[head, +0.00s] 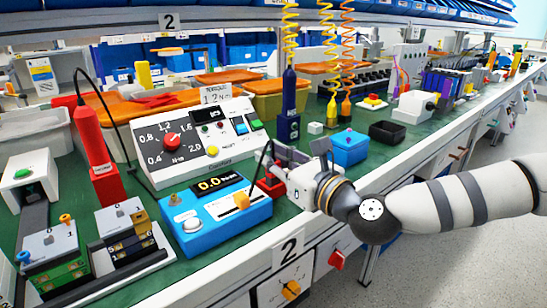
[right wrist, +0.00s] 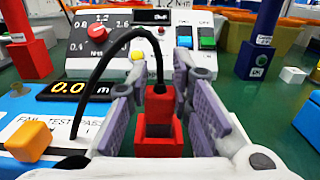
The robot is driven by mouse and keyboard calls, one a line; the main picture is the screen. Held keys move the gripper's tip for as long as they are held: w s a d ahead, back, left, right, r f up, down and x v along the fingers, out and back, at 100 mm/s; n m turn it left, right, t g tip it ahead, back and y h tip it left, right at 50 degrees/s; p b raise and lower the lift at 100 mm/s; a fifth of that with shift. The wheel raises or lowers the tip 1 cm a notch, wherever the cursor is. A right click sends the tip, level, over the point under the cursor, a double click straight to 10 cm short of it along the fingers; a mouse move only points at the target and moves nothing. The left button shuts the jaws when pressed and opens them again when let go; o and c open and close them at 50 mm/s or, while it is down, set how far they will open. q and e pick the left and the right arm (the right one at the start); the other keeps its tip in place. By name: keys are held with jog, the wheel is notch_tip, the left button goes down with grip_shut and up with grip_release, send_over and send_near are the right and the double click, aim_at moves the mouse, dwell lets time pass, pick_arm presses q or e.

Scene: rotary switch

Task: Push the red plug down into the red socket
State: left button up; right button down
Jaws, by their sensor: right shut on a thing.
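In the right wrist view the red plug (right wrist: 159,108) stands upright in the middle, with a black cable arching from its top to the left. Its lower end is at the red socket (right wrist: 158,147), a block with a recess in its top; how deep the plug sits is hard to tell. My right gripper (right wrist: 160,98) is shut on the red plug, one grey finger pad on each side. In the head view the right gripper (head: 277,167) is at the red socket (head: 269,188) and hides most of the plug. My left gripper is not in view.
A blue box (head: 350,150) and a black tray (head: 387,134) are to the right on the green bench.

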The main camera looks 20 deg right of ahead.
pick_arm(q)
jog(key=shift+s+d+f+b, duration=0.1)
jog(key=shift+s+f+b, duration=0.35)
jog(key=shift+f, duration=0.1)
pick_arm(e)
jog(key=shift+s+f, duration=0.3)
jog(key=shift+f, duration=0.6)
pick_arm(q)
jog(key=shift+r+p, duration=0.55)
jog(key=shift+p, duration=0.05)
pick_arm(e)
jog(key=shift+w+r, duration=0.25)
jog(key=shift+r, duration=0.7)
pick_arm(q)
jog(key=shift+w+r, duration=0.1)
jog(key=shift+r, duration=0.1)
pick_arm(e)
jog(key=shift+w+r, duration=0.1)
